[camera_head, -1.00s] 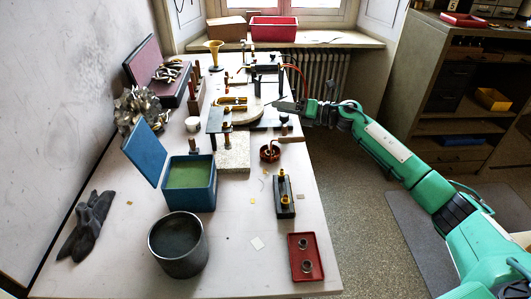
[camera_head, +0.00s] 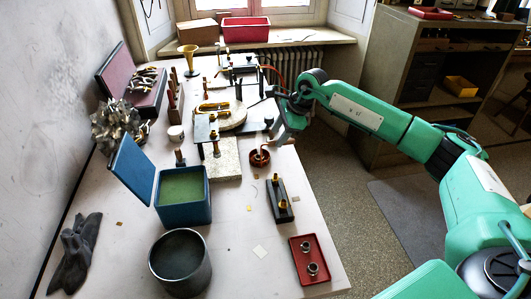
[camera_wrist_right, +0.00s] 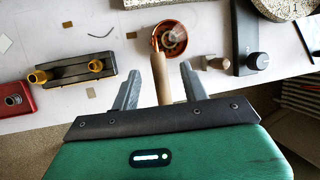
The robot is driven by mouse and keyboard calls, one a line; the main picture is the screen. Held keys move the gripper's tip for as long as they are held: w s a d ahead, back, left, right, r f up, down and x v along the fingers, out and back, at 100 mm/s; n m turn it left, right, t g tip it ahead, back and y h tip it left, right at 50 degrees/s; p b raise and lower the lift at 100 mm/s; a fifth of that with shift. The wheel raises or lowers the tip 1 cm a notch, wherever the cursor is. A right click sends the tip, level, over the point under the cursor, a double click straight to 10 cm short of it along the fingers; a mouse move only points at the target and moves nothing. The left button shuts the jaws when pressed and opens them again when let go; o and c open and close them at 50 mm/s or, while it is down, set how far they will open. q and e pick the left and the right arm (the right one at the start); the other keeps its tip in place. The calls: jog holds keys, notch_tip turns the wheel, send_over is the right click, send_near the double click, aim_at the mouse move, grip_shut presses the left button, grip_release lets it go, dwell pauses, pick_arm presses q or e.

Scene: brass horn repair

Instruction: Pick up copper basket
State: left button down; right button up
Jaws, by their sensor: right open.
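The copper basket (camera_head: 259,158) is a small round copper bowl with coiled wire inside and a wooden handle. It sits on the pale table near its right side. In the right wrist view the basket (camera_wrist_right: 177,38) lies beyond the fingertips, and its wooden handle (camera_wrist_right: 160,78) points back between the two fingers. My right gripper (camera_head: 276,136) is open above the handle, just behind the basket in the head view; it also shows in the right wrist view (camera_wrist_right: 160,70). I cannot tell whether the fingers touch the handle. My left gripper is not in view.
A black block with brass fittings (camera_head: 282,202) and a red tray (camera_head: 309,262) with rings lie nearer. A blue box (camera_head: 183,212) and a dark pot (camera_head: 152,265) stand left. A black control box with a knob (camera_wrist_right: 246,45) is close to the right finger.

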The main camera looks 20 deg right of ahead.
aim_at(273, 145)
jog(key=shift+w+a+f, duration=0.15)
jog(key=shift+a+f, duration=0.05)
jog(key=shift+f, duration=0.45)
jog(key=shift+a+f, duration=0.1)
jog(key=shift+f, duration=0.15)
jog(key=p+x, duration=0.2)
jog(key=x, duration=0.1)
jog(key=shift+w+f, duration=0.1)
jog(key=shift+f, duration=0.3)
jog(key=shift+w+f, duration=0.15)
jog(key=shift+f, duration=0.35)
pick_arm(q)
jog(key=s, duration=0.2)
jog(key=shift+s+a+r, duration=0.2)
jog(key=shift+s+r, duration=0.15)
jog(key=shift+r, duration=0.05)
pick_arm(e)
jog(key=shift+r, duration=0.1)
grip_shut()
